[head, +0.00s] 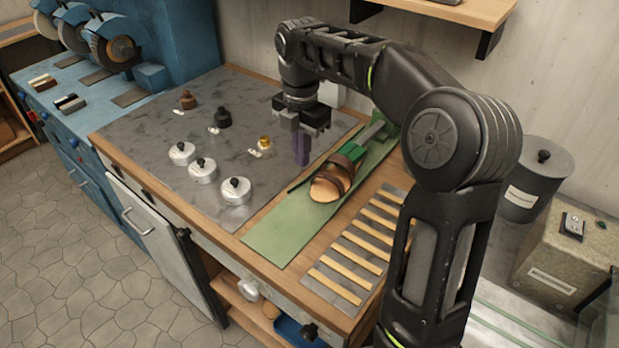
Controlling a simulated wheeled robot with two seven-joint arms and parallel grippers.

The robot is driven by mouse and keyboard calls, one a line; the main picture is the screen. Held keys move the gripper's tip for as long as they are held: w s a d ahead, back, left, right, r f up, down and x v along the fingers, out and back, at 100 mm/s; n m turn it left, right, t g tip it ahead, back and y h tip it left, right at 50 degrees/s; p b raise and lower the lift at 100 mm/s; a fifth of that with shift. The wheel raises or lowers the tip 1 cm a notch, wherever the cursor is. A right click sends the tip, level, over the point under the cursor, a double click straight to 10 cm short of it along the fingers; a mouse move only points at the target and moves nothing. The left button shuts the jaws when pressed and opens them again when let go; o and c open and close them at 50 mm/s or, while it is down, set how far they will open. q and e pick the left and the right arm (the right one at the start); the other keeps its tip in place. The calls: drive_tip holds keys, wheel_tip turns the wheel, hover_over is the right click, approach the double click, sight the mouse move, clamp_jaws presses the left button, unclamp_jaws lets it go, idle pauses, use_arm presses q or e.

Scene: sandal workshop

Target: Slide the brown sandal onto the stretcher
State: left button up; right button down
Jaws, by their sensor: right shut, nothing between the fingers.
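The brown sandal (345,165) shows as dark brown straps around a tan wooden foot form (325,189), whose rounded toe sticks out toward the front. This form belongs to the stretcher, which has a green body (371,131) behind it. How far the sandal sits along the form is hard to tell, and its sole is mostly hidden. My right gripper (302,160) points down just left of the sandal, with its purple fingers shut and empty. It looks apart from the straps. My left gripper is not in view.
A green mat (270,238) lies under the stretcher. Wooden slats (355,260) are to its right. Several lidded pots, including a grey one (236,190), stand on the grey sheet at left. A blue grinding machine (165,40) stands at the back left, and a shelf (470,12) hangs above.

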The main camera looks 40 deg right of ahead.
drive_tip(key=shift+f, duration=0.15)
drive_tip(key=p, duration=0.1)
hover_over(313, 191)
drive_tip(key=s+a, duration=0.1)
drive_tip(key=a, duration=0.3)
wheel_tip(313, 191, down, 9)
drive_tip(key=shift+s, duration=0.1)
drive_tip(key=d, duration=0.1)
drive_tip(key=d+p, duration=0.1)
drive_tip(key=d, duration=0.1)
drive_tip(key=shift+w+f, duration=0.35)
drive_tip(key=shift+w, duration=0.05)
drive_tip(key=shift+w+d+f, duration=0.1)
drive_tip(key=shift+w+d, duration=0.05)
drive_tip(key=shift+d, duration=0.3)
drive_tip(key=shift+p, duration=0.3)
